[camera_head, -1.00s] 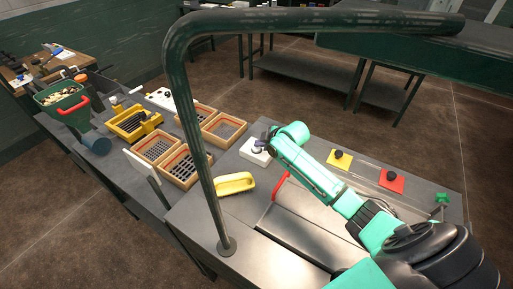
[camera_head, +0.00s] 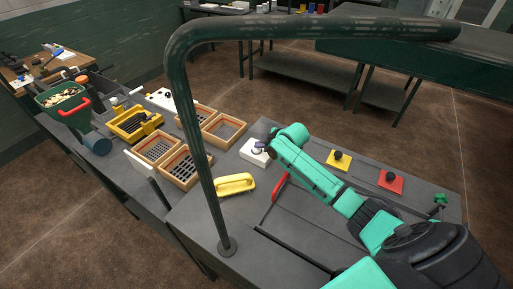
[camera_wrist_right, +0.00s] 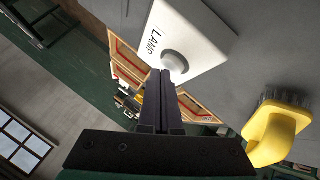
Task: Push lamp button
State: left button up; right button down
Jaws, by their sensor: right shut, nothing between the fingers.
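The white lamp box (camera_head: 250,157) sits on the grey table, just left of my right gripper in the head view. My right gripper (camera_wrist_right: 161,73) is shut and empty. Its fingertips lie over the lower left edge of the button in that view; whether they touch it I cannot tell. In the head view the right gripper (camera_head: 268,145) is small and partly hidden by my wrist. My left gripper is not in view.
A yellow brush (camera_head: 235,184) lies near the lamp box and shows in the wrist view (camera_wrist_right: 278,128). Wooden trays (camera_head: 185,165) stand to the left. A dark green pipe frame (camera_head: 197,150) rises in front. Yellow (camera_head: 339,161) and red (camera_head: 391,182) knobbed plates lie to the right.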

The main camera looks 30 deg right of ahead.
aim_at(259, 150)
notch_tip(259, 150, up, 6)
jog(key=p, duration=0.6)
jog(key=shift+r, duration=0.15)
